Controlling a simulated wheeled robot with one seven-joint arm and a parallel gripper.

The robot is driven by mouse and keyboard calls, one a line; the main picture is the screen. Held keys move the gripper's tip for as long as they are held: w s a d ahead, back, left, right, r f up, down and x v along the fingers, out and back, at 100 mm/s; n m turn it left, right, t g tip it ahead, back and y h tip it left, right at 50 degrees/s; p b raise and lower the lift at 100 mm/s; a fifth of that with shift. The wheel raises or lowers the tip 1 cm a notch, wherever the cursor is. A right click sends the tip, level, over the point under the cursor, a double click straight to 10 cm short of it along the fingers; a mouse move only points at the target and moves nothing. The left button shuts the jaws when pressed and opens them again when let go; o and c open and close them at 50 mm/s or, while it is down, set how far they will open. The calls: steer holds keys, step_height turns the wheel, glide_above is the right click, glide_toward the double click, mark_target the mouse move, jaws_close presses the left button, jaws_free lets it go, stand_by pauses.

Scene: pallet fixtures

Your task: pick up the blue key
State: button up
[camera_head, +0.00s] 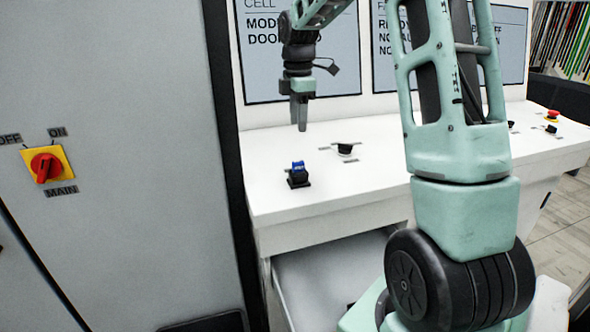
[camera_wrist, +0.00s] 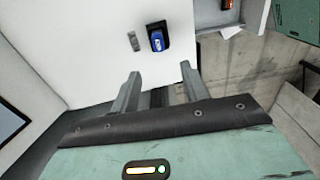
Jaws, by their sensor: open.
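The blue key (camera_head: 298,167) sits in a black square base on the white console top, near its left front corner, in the head view. In the wrist view the blue key (camera_wrist: 157,41) shows above the fingertips, in its black holder. My gripper (camera_head: 300,122) points down above the console, over and a little behind the key in the head view, and apart from it. In the wrist view my gripper (camera_wrist: 160,78) has its two fingers spread with nothing between them.
The white console (camera_head: 370,178) carries a black knob (camera_head: 345,149) right of the key. Panels stand behind it. A grey cabinet with a red rotary switch (camera_head: 45,167) is at the left. A red button (camera_head: 552,115) is at the far right. The console top around the key is mostly clear.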

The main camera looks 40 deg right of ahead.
steer(key=p, duration=0.2)
glide_above(298, 161)
step_height(298, 161, down, 8)
steer(key=shift+s+a+r, duration=0.1)
steer(key=shift+a+r, duration=0.05)
steer(key=shift+d+f+p, duration=0.2)
steer(key=shift+f+p, duration=1)
steer(key=shift+f, duration=1.4)
jaws_close()
